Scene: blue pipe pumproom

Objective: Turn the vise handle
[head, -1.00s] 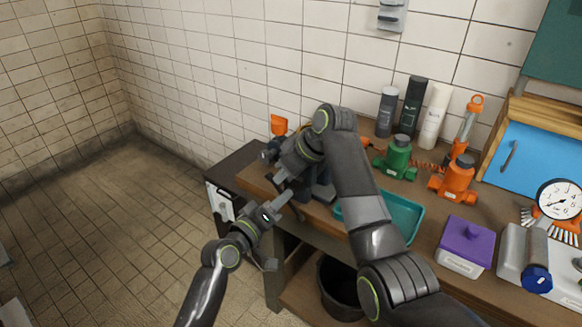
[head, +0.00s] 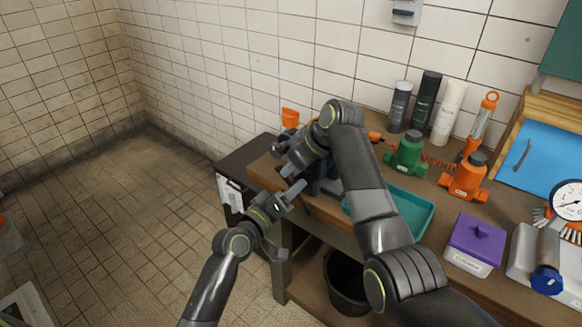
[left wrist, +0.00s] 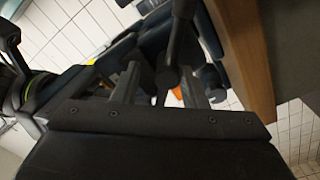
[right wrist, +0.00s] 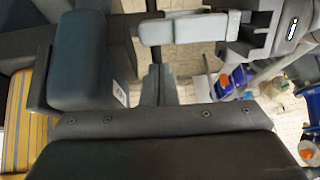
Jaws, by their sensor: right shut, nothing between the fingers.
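The dark blue vise (head: 326,186) sits at the left end of the wooden bench, partly hidden behind my arms. In the left wrist view, the dark vise handle bar (left wrist: 181,38) and its round hub (left wrist: 167,77) lie in line with the gap between the fingers of my left gripper (left wrist: 160,88). That gripper is open and also shows in the head view (head: 296,191), low in front of the vise. I cannot tell whether it touches the handle. My right gripper (right wrist: 159,85) is shut and empty, beside the vise body (right wrist: 76,60); in the head view it is close above my left gripper.
A teal tray (head: 412,214), a green jack (head: 406,154), an orange jack (head: 464,178) and a purple-lidded box (head: 475,245) stand along the bench (head: 445,205) to the right. A black bucket (head: 346,285) is below.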

